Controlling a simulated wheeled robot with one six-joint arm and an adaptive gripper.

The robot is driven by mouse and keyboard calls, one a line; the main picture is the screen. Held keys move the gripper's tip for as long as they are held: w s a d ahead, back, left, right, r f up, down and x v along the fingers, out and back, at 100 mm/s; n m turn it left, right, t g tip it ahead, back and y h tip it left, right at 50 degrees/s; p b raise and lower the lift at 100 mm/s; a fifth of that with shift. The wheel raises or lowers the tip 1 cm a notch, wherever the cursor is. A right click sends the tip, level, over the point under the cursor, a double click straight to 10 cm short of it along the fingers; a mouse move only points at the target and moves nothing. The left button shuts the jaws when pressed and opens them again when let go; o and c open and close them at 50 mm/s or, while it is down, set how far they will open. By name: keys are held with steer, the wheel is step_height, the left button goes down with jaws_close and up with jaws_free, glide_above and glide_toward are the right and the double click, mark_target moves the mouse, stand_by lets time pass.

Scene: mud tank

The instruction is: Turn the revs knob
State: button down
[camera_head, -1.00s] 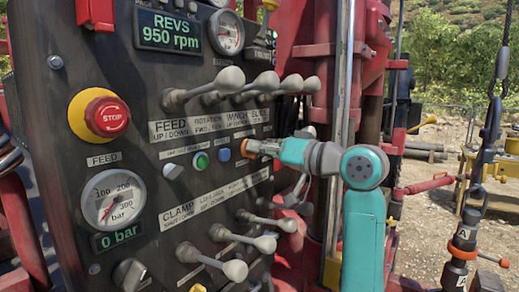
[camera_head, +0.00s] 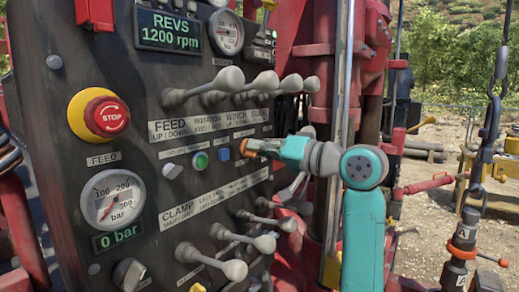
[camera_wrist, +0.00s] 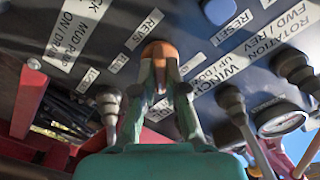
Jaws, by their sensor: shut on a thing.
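The revs knob (camera_wrist: 160,50) is a rounded orange-brown knob on the dark control panel, at the upper middle of the wrist view. My gripper (camera_wrist: 160,78) is shut on it, with a finger on either side. In the head view my gripper (camera_head: 256,147) reaches in from the right to the panel's right side. There the knob is largely hidden by the fingers. The green REVS display (camera_head: 169,31) at the panel's upper left reads 1200 rpm.
A row of grey-knobbed levers (camera_head: 228,80) stands above my gripper and another row (camera_head: 265,243) below it. A blue button (camera_head: 224,154), a green button (camera_head: 201,161) and a red stop button (camera_head: 106,116) lie to the left. A vertical metal pole (camera_head: 342,75) stands close behind my arm.

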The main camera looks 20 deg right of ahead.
steer(key=c, duration=1.2)
jaws_free()
steer(key=v, duration=1.2)
